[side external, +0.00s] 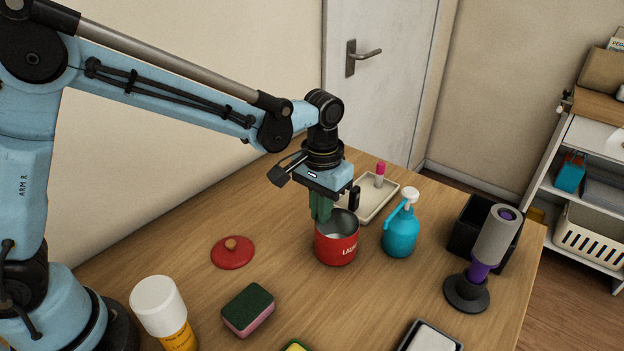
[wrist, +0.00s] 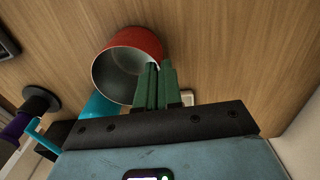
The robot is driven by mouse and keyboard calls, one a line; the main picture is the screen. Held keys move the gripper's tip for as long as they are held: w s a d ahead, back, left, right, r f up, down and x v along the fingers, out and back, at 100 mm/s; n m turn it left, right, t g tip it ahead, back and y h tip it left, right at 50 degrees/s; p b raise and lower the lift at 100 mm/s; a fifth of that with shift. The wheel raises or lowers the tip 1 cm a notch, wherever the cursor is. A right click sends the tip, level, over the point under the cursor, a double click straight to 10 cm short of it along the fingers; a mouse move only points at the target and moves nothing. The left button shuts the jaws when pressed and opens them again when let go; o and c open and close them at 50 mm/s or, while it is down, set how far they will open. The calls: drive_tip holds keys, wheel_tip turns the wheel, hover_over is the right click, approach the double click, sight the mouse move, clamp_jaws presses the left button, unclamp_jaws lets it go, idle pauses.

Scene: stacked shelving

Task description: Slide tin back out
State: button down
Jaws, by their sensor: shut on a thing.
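The red tin (side external: 337,243) stands upright and open on the wooden table, with white lettering on its side. It also shows in the wrist view (wrist: 145,42), with its pale inside visible. My gripper (side external: 320,212) points down at the tin's rim, and its green fingers (wrist: 161,70) are shut on the tin's wall. The exact grip on the rim is partly hidden. A red lid (side external: 232,255) with a wooden knob lies on the table to the left of the tin.
A teal pump bottle (side external: 400,233) stands close to the tin's right, and a beige tray (side external: 375,203) lies behind it. A hair dryer on a stand (side external: 490,250) and a black bin (side external: 465,235) are farther right. A sponge (side external: 248,310) lies in front; a white-capped bottle (side external: 160,308) is front left.

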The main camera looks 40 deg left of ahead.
drive_tip(key=shift+a, duration=2.5)
drive_tip(key=c, duration=1.2)
unclamp_jaws()
wheel_tip(320, 180, up, 12)
drive_tip(key=shift+r, duration=0.1)
